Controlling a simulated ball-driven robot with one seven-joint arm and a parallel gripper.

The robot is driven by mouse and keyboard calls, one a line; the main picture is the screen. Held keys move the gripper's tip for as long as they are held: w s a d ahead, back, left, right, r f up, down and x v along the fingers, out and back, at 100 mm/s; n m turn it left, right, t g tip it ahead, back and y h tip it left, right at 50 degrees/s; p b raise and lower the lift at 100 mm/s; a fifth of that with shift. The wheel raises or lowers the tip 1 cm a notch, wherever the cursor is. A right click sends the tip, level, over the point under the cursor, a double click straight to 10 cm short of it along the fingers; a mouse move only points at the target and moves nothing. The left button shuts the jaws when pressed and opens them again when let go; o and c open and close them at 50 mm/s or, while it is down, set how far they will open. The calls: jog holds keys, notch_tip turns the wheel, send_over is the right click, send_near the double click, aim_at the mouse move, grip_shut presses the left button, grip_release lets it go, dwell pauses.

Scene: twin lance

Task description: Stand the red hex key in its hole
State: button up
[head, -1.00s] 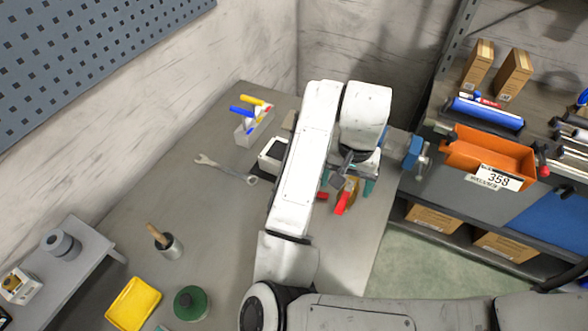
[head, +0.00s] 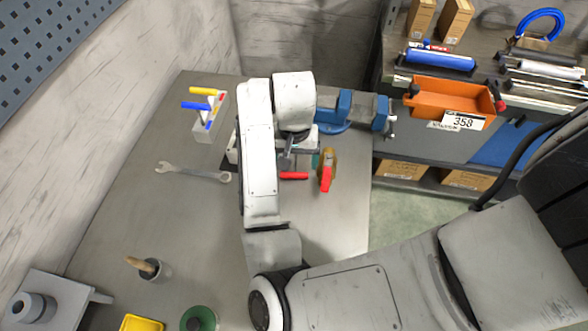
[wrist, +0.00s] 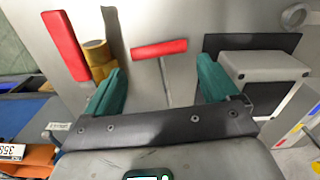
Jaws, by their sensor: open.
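The red hex key lies flat on the grey bench, its red handle (wrist: 158,48) crosswise and its thin grey shaft running down between my fingers in the wrist view. Its red handle (head: 293,175) also shows in the head view, beside my arm. My gripper (wrist: 158,86) is open above it, one teal finger on each side of the shaft, not gripping it. The grey holder block (head: 205,130) stands at the back left of the bench with a yellow and a blue handle standing in it. Its colour-marked side (wrist: 296,132) shows at the wrist view's lower right. Its red hole is not clearly visible.
A brass cylinder (wrist: 97,55) and a red bar (wrist: 65,45) lie left of the key in the wrist view. A white-and-black box (wrist: 268,67) is close to the right finger. A wrench (head: 193,172) lies on the bench; a blue vise (head: 348,110) stands at the back.

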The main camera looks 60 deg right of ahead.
aim_at(295, 170)
jog(key=shift+d+f, duration=0.1)
jog(key=shift+f, duration=1.9)
jog(key=shift+c, duration=0.3)
jog(key=c, duration=0.7)
jog(key=shift+o, duration=0.2)
jog(key=shift+r, duration=0.15)
